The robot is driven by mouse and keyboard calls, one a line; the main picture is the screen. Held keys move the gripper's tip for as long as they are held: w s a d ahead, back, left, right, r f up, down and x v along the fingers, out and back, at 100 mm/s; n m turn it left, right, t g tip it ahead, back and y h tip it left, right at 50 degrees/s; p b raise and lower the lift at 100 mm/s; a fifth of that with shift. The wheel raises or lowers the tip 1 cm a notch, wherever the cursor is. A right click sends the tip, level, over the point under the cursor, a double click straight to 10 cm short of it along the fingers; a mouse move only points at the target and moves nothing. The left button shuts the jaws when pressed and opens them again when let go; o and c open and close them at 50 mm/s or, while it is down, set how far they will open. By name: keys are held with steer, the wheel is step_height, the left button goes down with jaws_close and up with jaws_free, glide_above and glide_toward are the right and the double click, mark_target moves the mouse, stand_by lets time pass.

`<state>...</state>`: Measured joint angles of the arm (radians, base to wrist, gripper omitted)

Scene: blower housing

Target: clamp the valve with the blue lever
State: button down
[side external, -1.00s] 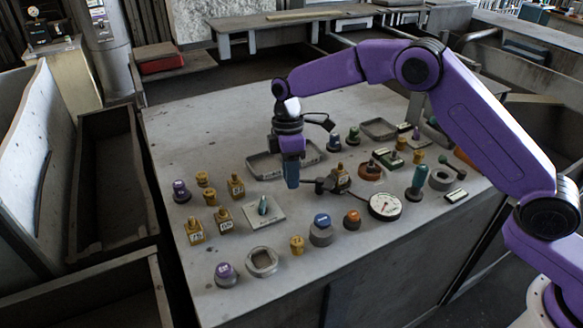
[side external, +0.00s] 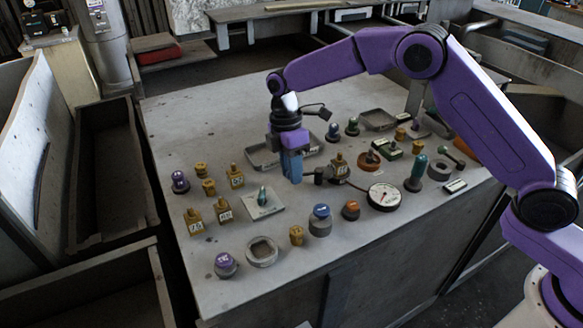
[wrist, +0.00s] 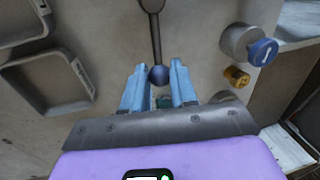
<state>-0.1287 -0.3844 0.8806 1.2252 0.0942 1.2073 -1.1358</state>
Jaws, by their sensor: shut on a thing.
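My gripper (wrist: 159,86) has two light blue fingers, shut on a dark blue ball knob (wrist: 158,75) in the wrist view. A thin dark lever (wrist: 156,38) runs up from the knob to a dark round part at the top edge. In the side view my gripper (side external: 293,181) points down, low over the table, just left of a brownish labelled valve block (side external: 339,168). The dark lever extends left from that block to the fingers. The fingers mostly hide the knob there.
A square plate with a teal lever (side external: 263,195) lies left of my gripper. A shallow tray (side external: 262,163) lies behind it. A dial gauge (side external: 384,197), a blue-capped cylinder (side external: 320,220) and a small yellow part (side external: 297,235) stand nearer the front edge. The table's back left is clear.

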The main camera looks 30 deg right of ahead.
steer(key=c, duration=0.9)
jaws_free()
steer(key=w+r, duration=0.3)
steer(key=r, duration=1.4)
steer(key=shift+w+a+r, duration=0.1)
